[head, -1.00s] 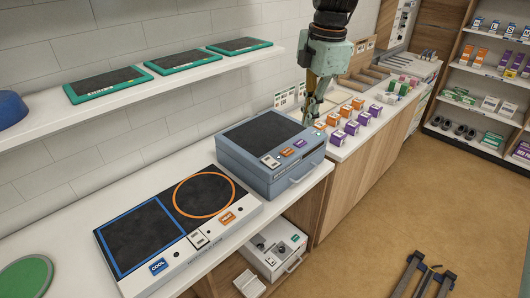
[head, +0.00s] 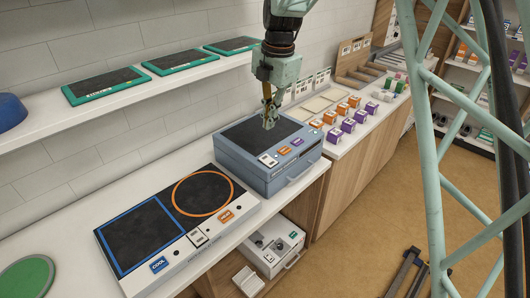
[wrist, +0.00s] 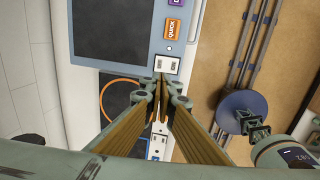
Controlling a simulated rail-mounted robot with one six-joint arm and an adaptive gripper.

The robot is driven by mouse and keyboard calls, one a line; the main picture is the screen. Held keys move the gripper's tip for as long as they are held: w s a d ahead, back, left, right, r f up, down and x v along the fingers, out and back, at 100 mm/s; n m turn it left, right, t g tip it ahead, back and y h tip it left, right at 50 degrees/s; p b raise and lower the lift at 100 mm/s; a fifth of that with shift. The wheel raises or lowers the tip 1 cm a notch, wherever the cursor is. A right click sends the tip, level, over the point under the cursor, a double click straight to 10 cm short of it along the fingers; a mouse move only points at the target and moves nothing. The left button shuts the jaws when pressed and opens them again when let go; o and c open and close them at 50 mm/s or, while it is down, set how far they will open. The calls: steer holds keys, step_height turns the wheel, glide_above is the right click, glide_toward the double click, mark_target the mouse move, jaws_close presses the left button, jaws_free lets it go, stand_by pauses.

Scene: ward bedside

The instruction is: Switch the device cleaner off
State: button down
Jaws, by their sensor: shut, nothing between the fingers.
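The device cleaner looks to be the blue-grey box (head: 258,178) with a dark top, on the counter in the head view. Its front strip carries a white switch plate (head: 267,160), an orange label (head: 284,150) and a purple label (head: 298,142). In the wrist view the switch plate (wrist: 167,64) and the orange label marked QUICK (wrist: 172,29) show clearly. My gripper (head: 270,123) is shut and empty, over the dark top near the switch plate. In the wrist view its fingertips (wrist: 161,82) appear just below the plate; contact cannot be told. The switch's setting is too small to read.
A white two-zone plate (head: 222,228) with blue and orange outlines and its own switch (head: 198,238) lies beside the box. Small orange and purple boxes (head: 348,125) stand on the counter behind. A shelf (head: 180,90) with green-edged pads runs along the wall.

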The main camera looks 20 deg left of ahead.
mark_target(265, 158)
steer(key=shift+f, duration=0.1)
steer(key=shift+w+a+f, duration=0.1)
steer(key=shift+a+f, duration=0.15)
steer(key=shift+f, duration=2.05)
steer(key=shift+w+a+f, duration=0.1)
steer(key=shift+a+f, duration=0.15)
steer(key=shift+f, duration=2)
steer(key=shift+w+a+f, duration=0.1)
steer(key=shift+a+f, duration=0.15)
steer(key=shift+f, duration=2.05)
steer(key=shift+p, duration=0.3)
